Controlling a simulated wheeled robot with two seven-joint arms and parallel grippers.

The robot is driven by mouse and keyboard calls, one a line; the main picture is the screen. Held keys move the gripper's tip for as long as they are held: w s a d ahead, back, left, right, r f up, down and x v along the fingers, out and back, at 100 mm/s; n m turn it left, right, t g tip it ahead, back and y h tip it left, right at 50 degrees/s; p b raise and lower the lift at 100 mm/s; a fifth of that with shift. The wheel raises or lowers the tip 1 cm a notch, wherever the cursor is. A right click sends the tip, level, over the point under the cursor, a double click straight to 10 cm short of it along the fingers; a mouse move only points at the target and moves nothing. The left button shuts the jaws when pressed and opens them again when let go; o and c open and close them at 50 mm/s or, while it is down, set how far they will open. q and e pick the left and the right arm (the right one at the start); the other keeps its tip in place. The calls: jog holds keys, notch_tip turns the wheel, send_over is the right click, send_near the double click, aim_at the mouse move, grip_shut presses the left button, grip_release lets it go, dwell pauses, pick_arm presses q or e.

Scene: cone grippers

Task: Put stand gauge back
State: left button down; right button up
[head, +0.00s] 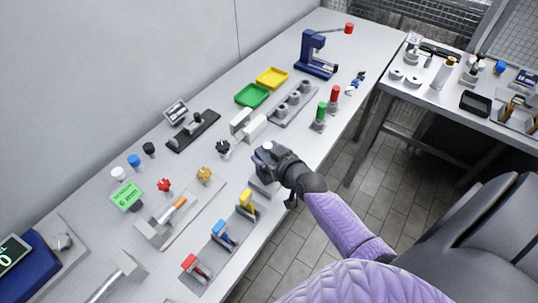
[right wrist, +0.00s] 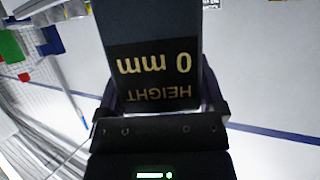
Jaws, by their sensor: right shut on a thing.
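My right gripper (head: 272,166) is over the middle of the table near its front edge. In the right wrist view its two fingers (right wrist: 160,112) are shut on a dark block with a display, the stand gauge (right wrist: 155,30). The display reads "HEIGHT 0 mm", upside down in this view. In the head view the gauge is mostly hidden by the gripper. A grey block (head: 262,188) shows just below the gripper; whether the gauge touches it I cannot tell. My left gripper is not in view.
Grey holders with yellow (head: 247,199), blue (head: 224,232) and red (head: 194,266) pieces stand along the front edge. Pale blocks (head: 254,127) and a small dark part (head: 222,149) lie behind the gripper. Red (head: 335,95) and green (head: 321,112) cylinders stand to the right.

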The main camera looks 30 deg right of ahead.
jog(key=shift+f, duration=0.15)
jog(key=o, duration=1.3)
jog(key=shift+o, duration=0.2)
jog(key=shift+r, duration=0.2)
jog(key=p+v, duration=0.4)
jog(key=v, duration=0.7)
jog(key=s+a+f+g, duration=0.2)
jog(key=s+f+g, duration=0.2)
jog(key=s+f, duration=0.45)
jog(key=s+a+f+g, duration=0.2)
jog(key=s+f+g, duration=0.3)
jog(key=f, duration=0.7)
jog(key=s+a+f+n+g, duration=0.1)
jog(key=s+a+f+g, duration=0.15)
jog(key=s, duration=0.45)
jog(key=s+a+f+n+g, duration=0.1)
jog(key=s+f+n, duration=0.15)
jog(key=s, duration=0.45)
notch_tip(320, 180, down, 11)
jog(key=b, duration=1)
jog(key=shift+s+d+m+b, duration=0.3)
jog(key=shift+s+d+m, duration=0.05)
jog(key=shift+d+m, duration=0.1)
